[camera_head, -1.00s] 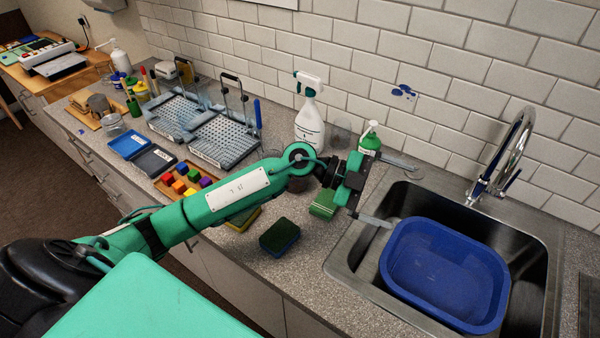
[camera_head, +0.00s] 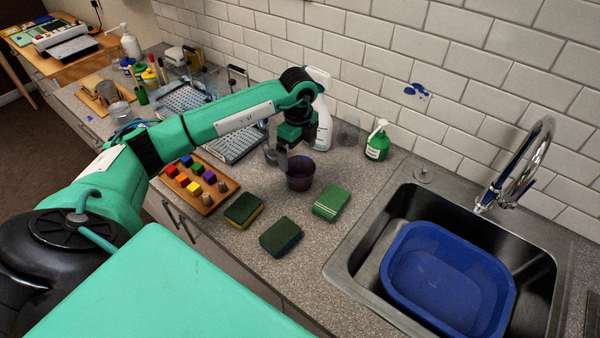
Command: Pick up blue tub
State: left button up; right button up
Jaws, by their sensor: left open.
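The blue tub (camera_head: 446,279) sits upright in the steel sink at the right, and its inside looks empty. My left gripper (camera_head: 281,156) points down over the counter, well to the left of the tub and apart from it. It is open, with its fingers close beside a dark cup (camera_head: 300,174). I cannot tell whether a finger touches the cup. My right gripper is not in view.
The sink (camera_head: 345,262) has a curved tap (camera_head: 520,165) behind the tub. A green sponge block (camera_head: 331,203), two dark sponges (camera_head: 281,238), a green soap bottle (camera_head: 377,144) and a white spray bottle (camera_head: 323,120) stand around. A wooden tray (camera_head: 208,205) holds coloured cubes.

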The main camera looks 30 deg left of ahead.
aim_at(300, 171)
pick_arm(q)
notch_tip(300, 171, down, 3)
jog(key=shift+f+p, duration=0.1)
jog(key=shift+p, duration=0.25)
jog(key=shift+f+p, duration=0.45)
notch_tip(300, 171, down, 4)
jog(key=shift+d+f+p, duration=0.1)
jog(key=shift+d+p, duration=0.05)
jog(key=shift+p, duration=0.9)
jog(key=shift+w+f, duration=0.1)
jog(key=shift+f, duration=0.1)
jog(key=c, duration=0.9)
